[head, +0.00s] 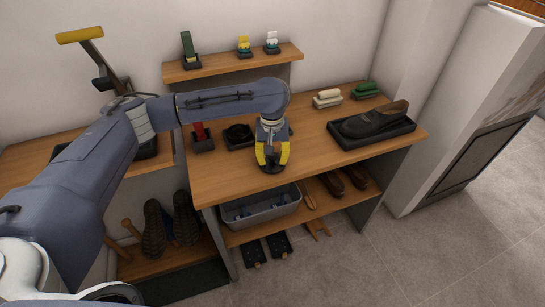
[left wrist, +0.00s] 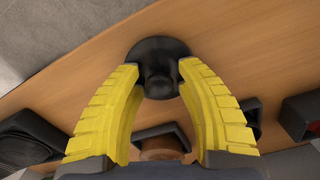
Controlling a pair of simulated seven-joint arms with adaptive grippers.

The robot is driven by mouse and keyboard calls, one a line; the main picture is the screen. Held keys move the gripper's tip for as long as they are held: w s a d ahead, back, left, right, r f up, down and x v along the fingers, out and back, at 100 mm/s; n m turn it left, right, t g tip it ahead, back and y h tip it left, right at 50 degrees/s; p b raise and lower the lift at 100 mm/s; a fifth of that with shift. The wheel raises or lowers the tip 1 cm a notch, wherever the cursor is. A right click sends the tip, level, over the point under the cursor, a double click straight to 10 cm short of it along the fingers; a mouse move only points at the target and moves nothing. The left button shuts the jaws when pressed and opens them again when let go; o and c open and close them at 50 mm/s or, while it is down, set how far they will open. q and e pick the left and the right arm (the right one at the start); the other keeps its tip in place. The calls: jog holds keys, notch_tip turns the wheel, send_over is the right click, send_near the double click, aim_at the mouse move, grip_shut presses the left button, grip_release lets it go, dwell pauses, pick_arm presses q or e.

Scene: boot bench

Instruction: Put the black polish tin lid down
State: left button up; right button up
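The black polish tin lid (head: 272,168) is a round disc near the front edge of the wooden bench top (head: 222,180). In the left wrist view the lid (left wrist: 158,52) shows a raised knob in its middle and appears to lie flat on the wood. My left gripper (head: 272,158) points down over the lid. Its yellow fingers (left wrist: 160,72) stand on either side of the knob, with a small gap visible at each side, so it looks open. A round black tin (head: 238,133) sits in a dark holder behind and to the left. My right gripper is not in view.
A dark shoe (head: 375,121) lies in a black tray (head: 372,140) at the right. A red-topped item in a holder (head: 202,137) stands at the left. Brushes (head: 327,98) stand at the back. A grey bin (head: 260,207) is on the shelf below. Wood right of the lid is clear.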

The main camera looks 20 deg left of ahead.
pick_arm(q)
notch_tip(320, 180, up, 12)
jog(key=shift+r, duration=0.2)
dwell(0.8)
jog(key=shift+w, duration=0.1)
